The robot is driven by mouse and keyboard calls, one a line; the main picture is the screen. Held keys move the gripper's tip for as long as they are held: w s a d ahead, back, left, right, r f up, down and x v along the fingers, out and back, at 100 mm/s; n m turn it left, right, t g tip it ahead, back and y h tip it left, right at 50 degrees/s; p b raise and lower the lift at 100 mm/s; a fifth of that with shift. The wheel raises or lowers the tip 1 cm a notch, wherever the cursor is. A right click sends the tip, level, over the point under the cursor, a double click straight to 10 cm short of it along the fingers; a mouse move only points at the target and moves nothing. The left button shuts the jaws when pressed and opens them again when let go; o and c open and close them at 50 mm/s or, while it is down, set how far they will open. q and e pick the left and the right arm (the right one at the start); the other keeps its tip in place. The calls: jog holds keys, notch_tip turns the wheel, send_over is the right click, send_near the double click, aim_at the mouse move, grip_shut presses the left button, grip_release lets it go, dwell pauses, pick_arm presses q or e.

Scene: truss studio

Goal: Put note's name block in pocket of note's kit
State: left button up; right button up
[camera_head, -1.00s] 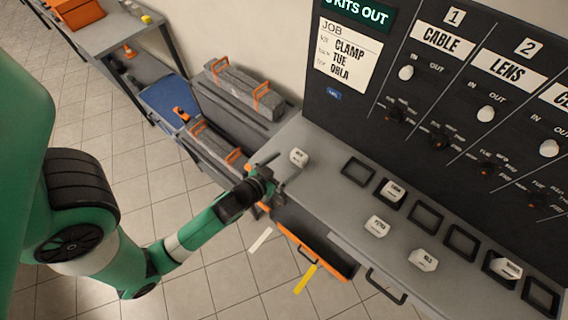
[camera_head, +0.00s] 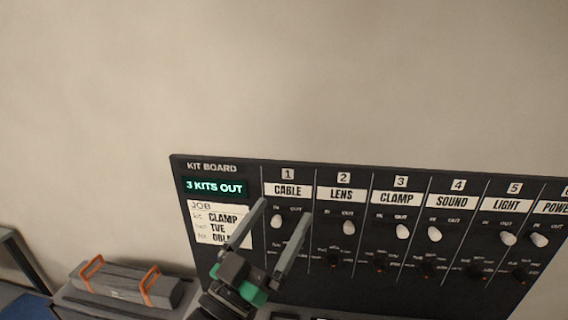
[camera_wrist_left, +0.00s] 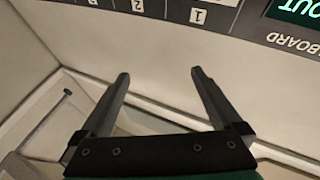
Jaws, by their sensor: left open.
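The job note (camera_head: 205,222) is on the left of the dark kit board (camera_head: 340,172). It reads CLAMP and TUE; its last line is partly covered by my left gripper. The clamp kit's column, number 3, has a CLAMP label (camera_head: 397,198) with a white knob (camera_head: 402,231) below. My left gripper (camera_head: 285,208) is open and empty, raised in front of the board near the CABLE column. In the left wrist view its fingers (camera_wrist_left: 160,73) are apart with nothing between them. The name blocks are out of view, and the pockets are almost wholly below the frame.
Other columns read CABLE, LENS, SOUND, LIGHT and POWER, each with a white knob. A green screen (camera_head: 215,187) reads 3 KITS OUT. A grey case with orange handles (camera_head: 125,284) lies at lower left. The wall above the board is bare.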

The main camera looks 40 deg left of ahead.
pick_arm(q)
jog(key=s+d+r+m+t+h, duration=0.1)
jog(key=s+d+r+h, duration=0.1)
jog(key=r, duration=0.4)
jog(key=s+d+r+m+t+h, duration=0.1)
jog(key=s+d+r+t+h, duration=0.1)
jog(key=r, duration=0.5)
jog(key=s+d+r+m+t+h, duration=0.1)
jog(key=s+d+r+t+h, duration=0.1)
jog(key=r, duration=0.4)
jog(key=shift+s+d+r+m, duration=0.15)
jog(key=shift+s+d+m, duration=0.25)
jog(key=shift+s+d, duration=0.6)
jog(key=shift+w+d+r, duration=0.1)
jog(key=shift+w+d, duration=0.05)
jog(key=shift+d, duration=0.15)
jog(key=shift+c, duration=0.4)
jog(key=c, duration=0.3)
